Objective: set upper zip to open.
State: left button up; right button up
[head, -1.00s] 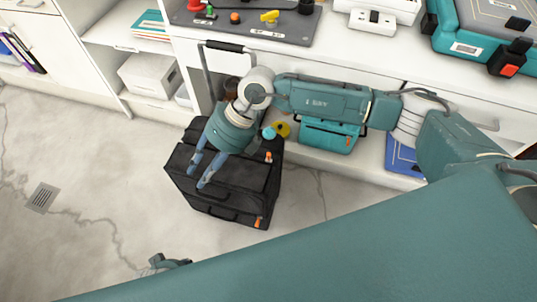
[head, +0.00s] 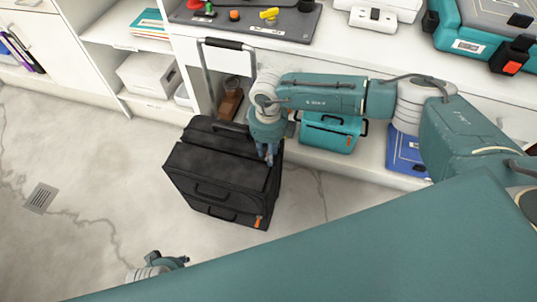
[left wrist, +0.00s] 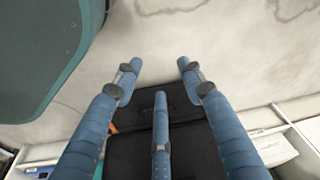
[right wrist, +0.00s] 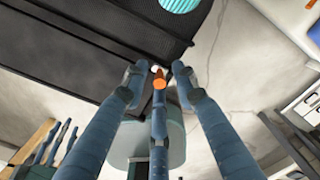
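The black suitcase (head: 205,165) stands on the floor with its handle (head: 228,44) raised. In the head view the upper zip's pull is hidden by my right gripper (head: 269,158), which points down at the suitcase's right upper edge. In the right wrist view the orange zip pull (right wrist: 160,83) shows between the fingertips of my right gripper (right wrist: 158,80), with gaps at the sides; whether any finger touches it I cannot tell. A lower orange pull (head: 258,221) hangs at the near corner. My left gripper (left wrist: 159,75) is open and empty, apart from the suitcase (left wrist: 140,150).
The white shelving unit (head: 350,166) runs close behind the suitcase. A teal case (head: 330,135) and a blue item (head: 405,153) sit on its low shelf. A grey board (head: 285,25) lies on top. The floor (head: 100,150) at left is clear except for a drain.

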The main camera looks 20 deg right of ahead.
jog(key=shift+f, duration=0.65)
pick_arm(q)
jog(key=shift+w+r, duration=0.1)
jog(key=shift+r, duration=0.3)
pick_arm(e)
grip_shut()
pick_arm(q)
jog(key=shift+f, duration=0.1)
pick_arm(e)
jog(key=shift+a, duration=0.1)
